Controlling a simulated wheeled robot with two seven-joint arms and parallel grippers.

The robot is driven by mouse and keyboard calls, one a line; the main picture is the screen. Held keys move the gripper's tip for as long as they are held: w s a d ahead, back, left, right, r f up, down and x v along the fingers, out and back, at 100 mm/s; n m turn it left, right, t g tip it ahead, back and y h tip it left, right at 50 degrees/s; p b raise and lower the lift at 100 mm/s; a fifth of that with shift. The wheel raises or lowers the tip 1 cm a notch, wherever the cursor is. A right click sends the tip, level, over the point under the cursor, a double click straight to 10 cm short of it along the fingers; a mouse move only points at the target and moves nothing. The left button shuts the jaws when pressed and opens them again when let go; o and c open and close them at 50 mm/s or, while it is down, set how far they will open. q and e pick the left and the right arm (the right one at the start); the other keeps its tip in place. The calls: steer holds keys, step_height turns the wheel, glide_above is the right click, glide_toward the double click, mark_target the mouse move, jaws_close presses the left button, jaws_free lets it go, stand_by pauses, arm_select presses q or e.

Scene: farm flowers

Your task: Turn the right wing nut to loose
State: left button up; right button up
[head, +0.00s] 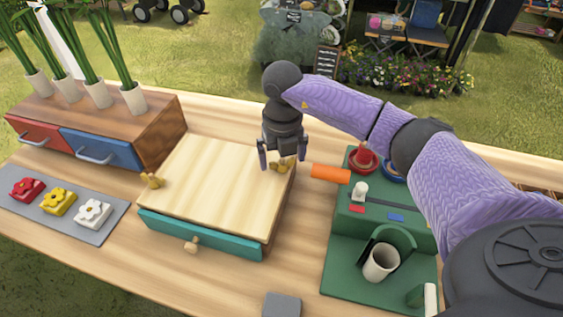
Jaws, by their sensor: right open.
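The right wing nut (281,167), brass-coloured, is on the back right of the pale wooden press board (210,185). My right gripper (282,162) points down over it with its fingers open, one on either side of the nut. Whether the fingers touch it I cannot tell. The left wing nut (152,180), also brass, stands at the board's left side. A teal drawer (198,236) with a wooden knob is under the board. My left gripper is not in view.
An orange cylinder (330,173) lies just right of the gripper, near a green tool stand (355,222) with a white cup (381,262). A wooden drawer box (150,125) with potted stems is at the left. A grey tray (62,210) holds red, yellow and white flowers.

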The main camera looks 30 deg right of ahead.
steer(key=shift+f, duration=0.4)
steer(key=c, duration=1.1)
steer(key=shift+n, duration=0.3)
